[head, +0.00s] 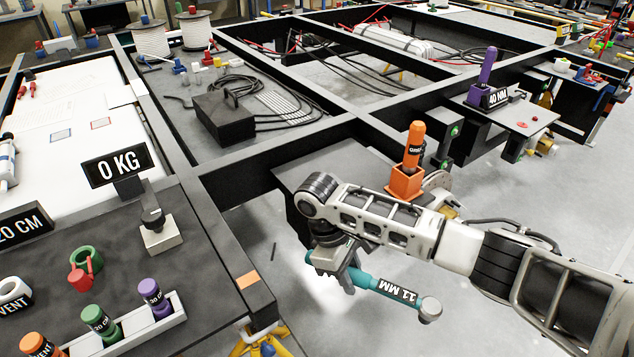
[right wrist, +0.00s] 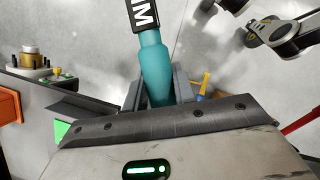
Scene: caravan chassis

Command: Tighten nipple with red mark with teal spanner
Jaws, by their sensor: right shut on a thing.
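The teal spanner (head: 365,280), labelled 11 MM, is held out over the floor in front of the chassis, with its grey rounded end at the right. My right gripper (head: 346,272) is shut on its teal handle. In the right wrist view the fingers (right wrist: 158,92) stand either side of the teal handle (right wrist: 156,65), with part of the label above. I cannot make out a nipple with a red mark for certain. A small red spot (head: 522,125) lies on the right-hand plate, apart from the spanner. My left gripper is not in view.
An orange tool in an orange holder (head: 404,184) stands behind my right arm, close to a brake disc (head: 437,184). A purple tool (head: 487,66) stands by the 40 NM sign (head: 495,98). Black chassis beams (head: 280,148) lie left and behind. Floor at lower centre is mostly clear.

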